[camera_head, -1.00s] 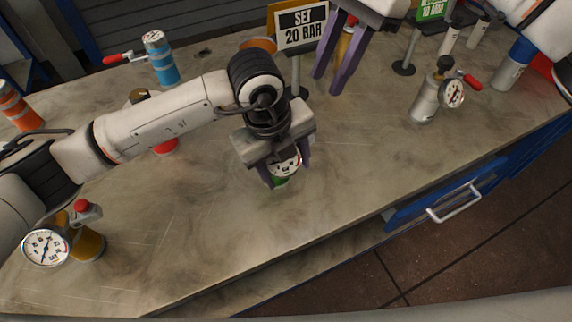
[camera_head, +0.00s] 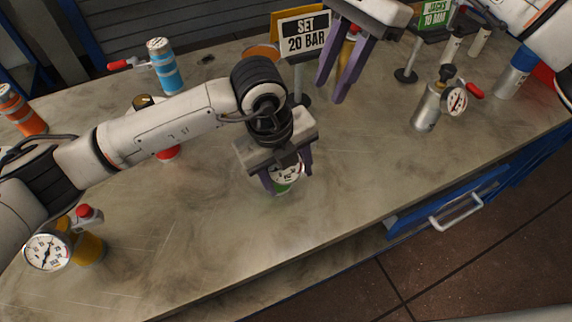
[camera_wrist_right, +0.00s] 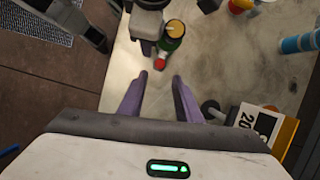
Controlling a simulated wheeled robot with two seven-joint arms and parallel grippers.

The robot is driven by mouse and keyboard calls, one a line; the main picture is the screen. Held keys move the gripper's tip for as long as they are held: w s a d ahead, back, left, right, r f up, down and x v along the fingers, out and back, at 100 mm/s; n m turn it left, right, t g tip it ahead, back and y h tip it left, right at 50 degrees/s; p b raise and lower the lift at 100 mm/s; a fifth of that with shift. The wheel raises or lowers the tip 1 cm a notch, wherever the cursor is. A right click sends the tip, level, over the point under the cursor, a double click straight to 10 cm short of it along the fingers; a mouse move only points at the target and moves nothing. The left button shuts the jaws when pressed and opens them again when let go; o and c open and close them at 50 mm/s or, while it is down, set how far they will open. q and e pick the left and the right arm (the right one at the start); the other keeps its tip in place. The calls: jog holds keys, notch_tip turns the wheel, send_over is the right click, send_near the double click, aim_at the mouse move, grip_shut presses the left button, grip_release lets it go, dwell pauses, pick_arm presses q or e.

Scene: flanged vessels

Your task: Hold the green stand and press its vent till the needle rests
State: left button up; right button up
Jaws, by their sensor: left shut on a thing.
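The green stand (camera_head: 282,188) is under my left gripper (camera_head: 286,180), with its white-faced gauge (camera_head: 290,170) between the fingers. The left gripper is shut on it; the wrist hides most of its top. In the right wrist view the green body (camera_wrist_right: 170,43) shows a yellowish top and a red part (camera_wrist_right: 161,63) beside it. I cannot make out the vent or read the needle. My right gripper (camera_head: 328,93) is open and empty, up and to the right of the stand in the head view. Its fingers (camera_wrist_right: 160,78) point towards the stand in the wrist view.
A "SET 20 BAR" sign (camera_head: 304,35) stands behind. A silver vessel with a gauge (camera_head: 427,108) is at right, and a yellow one (camera_head: 88,248) at front left. Blue (camera_head: 162,68) and orange (camera_head: 25,115) vessels are at back left. The bench's front middle is clear.

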jog(key=shift+c, duration=0.4)
grip_shut()
dwell(1.3)
